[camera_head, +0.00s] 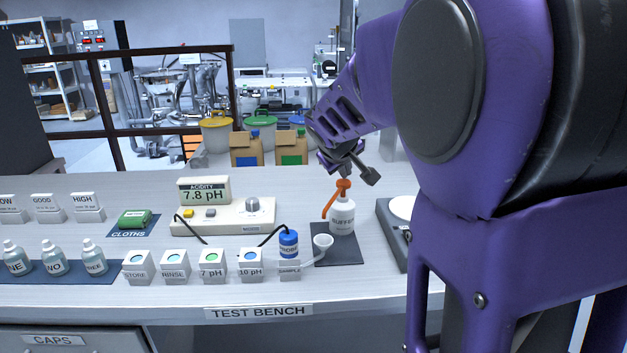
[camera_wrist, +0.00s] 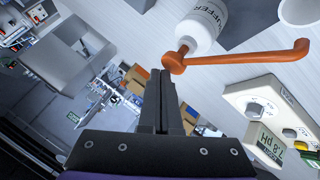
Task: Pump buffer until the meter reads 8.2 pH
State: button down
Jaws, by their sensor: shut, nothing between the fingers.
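The white buffer bottle (camera_head: 342,217) stands upright on a dark mat (camera_head: 347,255) on the bench. Its orange pump head (camera_head: 343,186) has a spout reaching left and down; it also shows in the wrist view (camera_wrist: 176,62). The acidity meter (camera_head: 204,190) reads 7.8 pH. My gripper (camera_head: 366,172) is shut and empty, just above and to the right of the pump head. In the wrist view its fingers (camera_wrist: 162,95) are together beside the pump head, and I cannot tell whether they touch it.
A row of white cup holders (camera_head: 174,264) labelled store, rinse, 7 pH and 10 pH lines the front. A flat device with a round white plate (camera_head: 402,208) stands to the right of the mat. A green cloth pack (camera_head: 134,218) and small bottles (camera_head: 54,260) are at left.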

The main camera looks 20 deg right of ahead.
aim_at(344, 184)
jog(key=shift+f, duration=0.8)
dwell(1.0)
jog(key=shift+r, duration=0.15)
jog(key=shift+r+p, duration=0.9)
jog(key=shift+r, duration=0.15)
jog(key=shift+r+p, duration=1.85)
jog(key=shift+r, duration=0.7)
